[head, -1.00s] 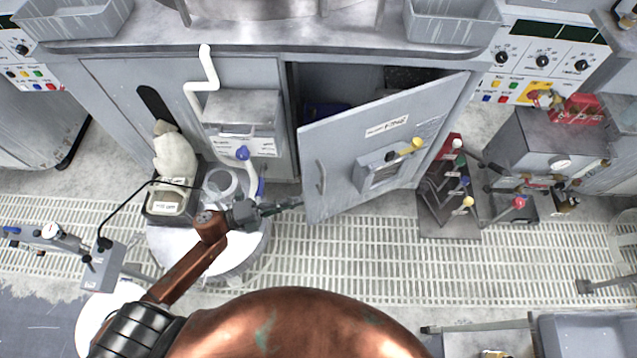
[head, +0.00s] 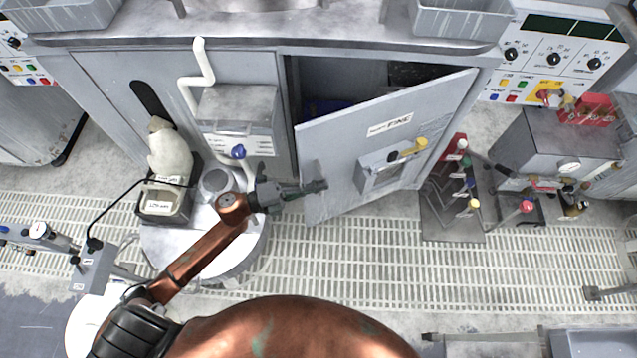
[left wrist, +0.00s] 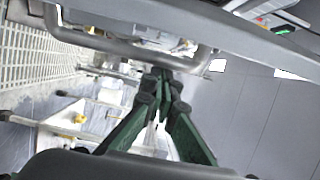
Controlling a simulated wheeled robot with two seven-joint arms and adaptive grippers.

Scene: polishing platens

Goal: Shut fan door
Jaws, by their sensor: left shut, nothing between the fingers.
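The grey cabinet door (head: 345,150) stands partly open in the head view, its free edge swung out to the left and its right side at the cabinet. It carries a label that seems to read "FINE" and a small box with a yellow knob. My left gripper (head: 316,186) is shut and empty, its fingertips over the door's left part and hiding some of the handle (head: 308,170). In the left wrist view, the green fingers (left wrist: 160,78) are together, close to a curved metal bar (left wrist: 130,49) that looks like the handle. Contact cannot be told. My right gripper is out of view.
A grey box (head: 237,105) with a white pipe stands left of the door. A round white-topped stand (head: 245,245) is beneath my left arm. A rack of coloured levers (head: 455,215) stands right of the door. Grated floor (head: 370,255) lies clear in front.

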